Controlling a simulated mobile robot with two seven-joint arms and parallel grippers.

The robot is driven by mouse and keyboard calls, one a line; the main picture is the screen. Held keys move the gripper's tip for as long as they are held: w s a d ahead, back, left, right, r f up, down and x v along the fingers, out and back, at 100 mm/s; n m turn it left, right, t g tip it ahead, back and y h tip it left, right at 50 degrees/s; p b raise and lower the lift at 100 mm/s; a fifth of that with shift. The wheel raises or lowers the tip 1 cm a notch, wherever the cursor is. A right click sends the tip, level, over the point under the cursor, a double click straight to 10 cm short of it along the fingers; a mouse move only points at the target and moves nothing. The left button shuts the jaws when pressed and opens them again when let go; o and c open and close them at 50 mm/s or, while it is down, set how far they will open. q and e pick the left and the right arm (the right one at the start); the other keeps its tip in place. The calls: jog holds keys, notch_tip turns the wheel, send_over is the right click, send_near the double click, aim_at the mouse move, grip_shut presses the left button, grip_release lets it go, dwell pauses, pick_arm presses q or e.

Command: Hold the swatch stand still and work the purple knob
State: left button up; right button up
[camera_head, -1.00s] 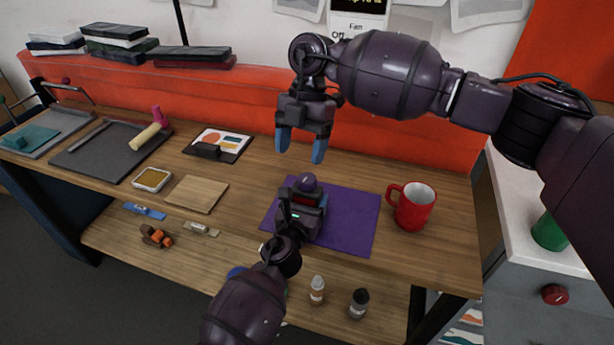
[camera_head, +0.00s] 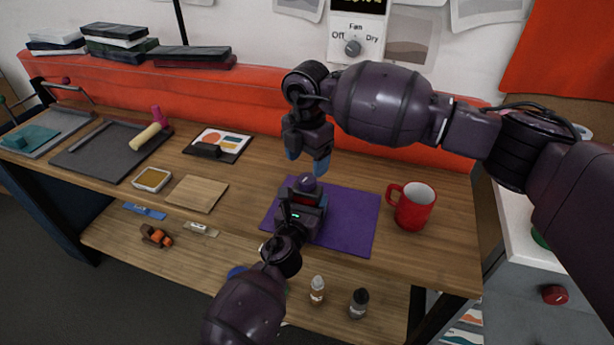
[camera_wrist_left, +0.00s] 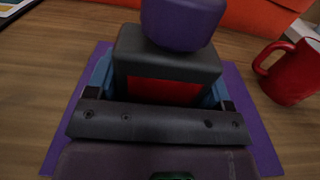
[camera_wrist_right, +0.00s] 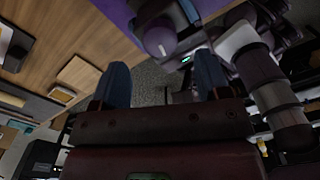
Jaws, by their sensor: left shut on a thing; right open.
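The swatch stand is a dark block with a red face (camera_wrist_left: 165,90) on a purple mat (camera_head: 352,222). The purple knob (camera_head: 306,183) sits on top of it and fills the top of the left wrist view (camera_wrist_left: 182,22). My left gripper (camera_head: 302,208) is shut on the stand, its blue fingers on either side of the block. My right gripper (camera_head: 307,165) is open and empty, pointing down above and slightly behind the knob. In the right wrist view the knob (camera_wrist_right: 160,40) shows beyond the open blue fingers, apart from them.
A red mug (camera_head: 412,208) stands at the mat's right edge. An orange-red panel (camera_head: 250,100) runs behind the table.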

aim_at(307, 177)
jog(key=shift+f, duration=2.75)
jog(key=c, duration=0.9)
